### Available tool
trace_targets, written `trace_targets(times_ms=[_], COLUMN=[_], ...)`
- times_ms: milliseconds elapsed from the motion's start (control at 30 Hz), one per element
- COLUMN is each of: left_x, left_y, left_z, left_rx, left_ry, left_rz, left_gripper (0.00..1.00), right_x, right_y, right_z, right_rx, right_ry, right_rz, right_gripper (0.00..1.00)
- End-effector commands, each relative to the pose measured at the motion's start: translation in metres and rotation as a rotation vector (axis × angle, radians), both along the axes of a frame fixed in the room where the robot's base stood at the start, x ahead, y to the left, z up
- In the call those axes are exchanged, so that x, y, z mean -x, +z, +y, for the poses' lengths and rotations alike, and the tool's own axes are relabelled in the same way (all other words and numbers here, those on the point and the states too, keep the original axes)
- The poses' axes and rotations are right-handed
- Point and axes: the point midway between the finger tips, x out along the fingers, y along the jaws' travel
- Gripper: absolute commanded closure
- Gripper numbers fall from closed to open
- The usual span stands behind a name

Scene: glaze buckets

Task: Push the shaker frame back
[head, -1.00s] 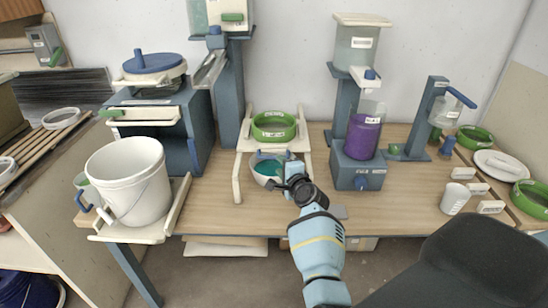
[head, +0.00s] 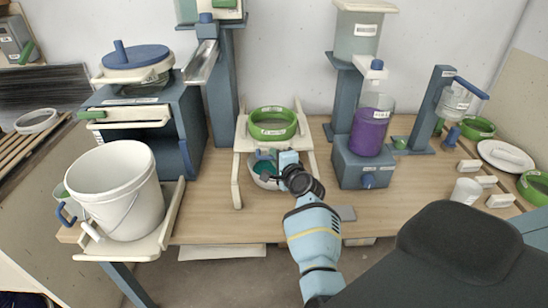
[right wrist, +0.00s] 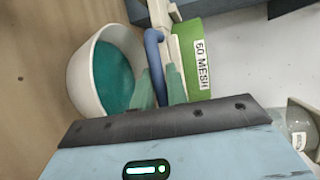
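The shaker frame is a cream stand (head: 237,165) at the middle of the wooden table, with a green sieve (head: 272,122) on it. A white bowl of teal glaze (head: 258,180) sits below the sieve; it also shows in the right wrist view (right wrist: 88,80). My right gripper (head: 287,163) is at the front of the frame, beside the bowl. In the right wrist view, its green fingers (right wrist: 160,88) close around a blue bent handle (right wrist: 152,45) next to the sieve labelled 60 MESH (right wrist: 198,62). My left gripper is not in view.
A white bucket (head: 115,190) stands on a cream tray at the left. A blue stand with a purple container (head: 369,130) is close to the right of the frame. A blank wall (head: 285,50) is behind. The table between frame and bucket is clear.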

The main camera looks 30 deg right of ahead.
Motion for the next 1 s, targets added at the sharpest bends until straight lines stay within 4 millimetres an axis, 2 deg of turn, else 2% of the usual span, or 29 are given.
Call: trace_targets(times_ms=[33,100,467,1000], left_x=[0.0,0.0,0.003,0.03], left_y=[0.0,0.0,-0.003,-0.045], left_z=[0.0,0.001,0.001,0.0], left_rx=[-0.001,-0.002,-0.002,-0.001], left_ry=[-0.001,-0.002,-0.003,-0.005], left_rz=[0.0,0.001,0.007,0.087], left_gripper=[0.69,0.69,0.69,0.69], right_x=[0.0,0.0,-0.005,-0.084], right_y=[0.0,0.0,-0.002,-0.005], right_z=[0.0,0.0,-0.002,-0.049], right_rx=[0.0,0.0,0.001,-0.001], right_ry=[0.0,0.0,0.001,0.006], right_rz=[0.0,0.0,0.002,0.006], right_gripper=[0.92,1.0,1.0,1.0])
